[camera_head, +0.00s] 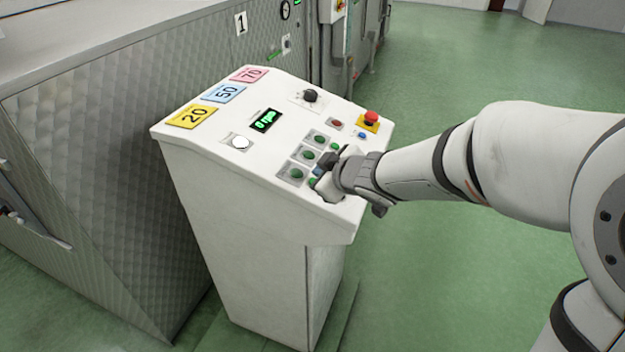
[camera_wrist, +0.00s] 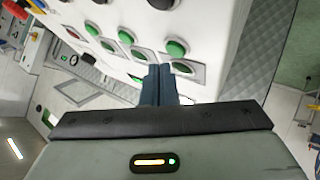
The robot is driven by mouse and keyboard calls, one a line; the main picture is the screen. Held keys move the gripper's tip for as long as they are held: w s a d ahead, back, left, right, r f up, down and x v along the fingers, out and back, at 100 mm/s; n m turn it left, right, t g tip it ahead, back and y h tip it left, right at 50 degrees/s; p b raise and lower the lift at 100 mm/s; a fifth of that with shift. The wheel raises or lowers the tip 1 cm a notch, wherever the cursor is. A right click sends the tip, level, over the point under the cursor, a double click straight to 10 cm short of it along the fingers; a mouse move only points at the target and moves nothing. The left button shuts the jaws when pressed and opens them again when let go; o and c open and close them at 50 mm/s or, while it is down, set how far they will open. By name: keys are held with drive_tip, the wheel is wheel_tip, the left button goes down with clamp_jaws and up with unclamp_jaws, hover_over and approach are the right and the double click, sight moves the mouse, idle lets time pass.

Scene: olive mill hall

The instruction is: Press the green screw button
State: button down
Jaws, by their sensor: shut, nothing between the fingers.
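The white control console (camera_head: 240,190) stands in the middle of the head view, its sloped top carrying several green buttons. Three of them run in a row on grey plates: a far one (camera_head: 320,139), a middle one (camera_head: 309,155) and a near one (camera_head: 296,174). No label for the screw button is readable. My gripper (camera_head: 320,168) is shut and empty, low over the panel's right side, covering part of the second column of buttons. In the wrist view the closed fingers (camera_wrist: 158,82) point at the panel beside a green button (camera_wrist: 181,68); contact cannot be told.
A red emergency stop (camera_head: 371,117) on a yellow base, a black knob (camera_head: 310,96), a small green display (camera_head: 265,121) and a white button (camera_head: 240,142) share the panel. A large metal machine (camera_head: 90,150) stands left. Green floor is open at right.

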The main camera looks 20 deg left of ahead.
drive_tip(key=shift+f, duration=0.15)
drive_tip(key=shift+a+f+b, duration=0.1)
drive_tip(key=shift+f+b, duration=0.15)
drive_tip(key=shift+b, duration=0.15)
drive_tip(key=shift+a+f+b, duration=0.1)
drive_tip(key=shift+f+b, duration=0.2)
drive_tip(key=shift+f, duration=0.1)
idle(0.7)
drive_tip(key=shift+r, duration=0.15)
drive_tip(key=shift+d+r+p, duration=0.2)
drive_tip(key=shift+r+p, duration=0.5)
drive_tip(key=shift+p, duration=0.25)
drive_tip(key=r+p, duration=0.2)
drive_tip(key=d+r+p, duration=0.1)
drive_tip(key=r+p, duration=0.1)
drive_tip(key=p, duration=0.1)
drive_tip(key=shift+d+r, duration=0.2)
drive_tip(key=shift+r, duration=0.15)
idle(0.4)
